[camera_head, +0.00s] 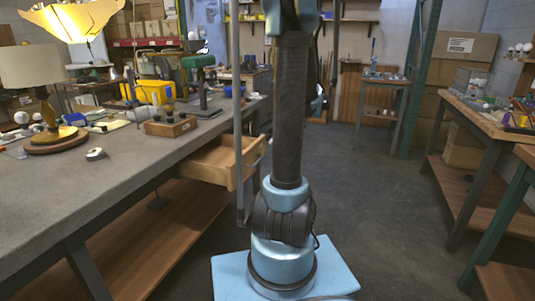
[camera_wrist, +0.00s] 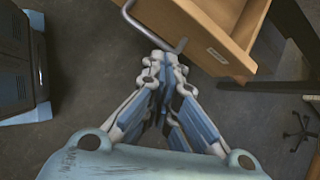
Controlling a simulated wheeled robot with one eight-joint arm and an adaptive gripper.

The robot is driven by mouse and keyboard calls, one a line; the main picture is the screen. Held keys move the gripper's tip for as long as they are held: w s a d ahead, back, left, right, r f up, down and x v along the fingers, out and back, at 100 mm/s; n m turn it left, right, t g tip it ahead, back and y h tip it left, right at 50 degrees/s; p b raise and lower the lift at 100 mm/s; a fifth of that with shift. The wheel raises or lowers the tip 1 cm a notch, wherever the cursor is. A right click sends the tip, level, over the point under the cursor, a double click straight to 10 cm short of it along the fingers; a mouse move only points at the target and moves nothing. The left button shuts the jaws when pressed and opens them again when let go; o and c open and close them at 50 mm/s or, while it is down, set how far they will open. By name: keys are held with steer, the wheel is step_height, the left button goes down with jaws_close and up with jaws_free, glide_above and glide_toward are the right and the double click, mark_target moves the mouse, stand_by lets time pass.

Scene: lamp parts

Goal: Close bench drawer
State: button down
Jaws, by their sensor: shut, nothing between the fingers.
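The wooden bench drawer (camera_head: 222,160) stands pulled out from under the grey bench top in the head view, its front facing right. In the wrist view the drawer front (camera_wrist: 190,30) with a small label fills the top middle and right. Its grey metal bar handle (camera_wrist: 145,30) sticks out from the front. My gripper (camera_wrist: 173,62) is shut and empty, with its fingertips right by the lower end of the handle. I cannot tell whether they touch it. In the head view my gripper does not show clearly; my arm column stands in front of that area.
The grey workbench (camera_head: 95,185) with a lower wooden shelf (camera_head: 160,240) runs along the left. On it stand a lamp with a white shade (camera_head: 32,68) and a wooden parts box (camera_head: 171,126). A side bench (camera_head: 455,105) is at the right. The floor between is clear.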

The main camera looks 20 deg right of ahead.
steer(key=w+d+f+m+t+y, duration=0.1)
steer(key=w+d+f+m, duration=0.2)
steer(key=w+d+m, duration=0.35)
steer(key=w+a+f+n, duration=0.1)
steer(key=w+a+f, duration=0.4)
steer(key=a+f, duration=0.2)
steer(key=shift+a+n, duration=0.15)
steer(key=shift+n, duration=0.2)
steer(key=shift+w, duration=0.15)
stand_by(0.3)
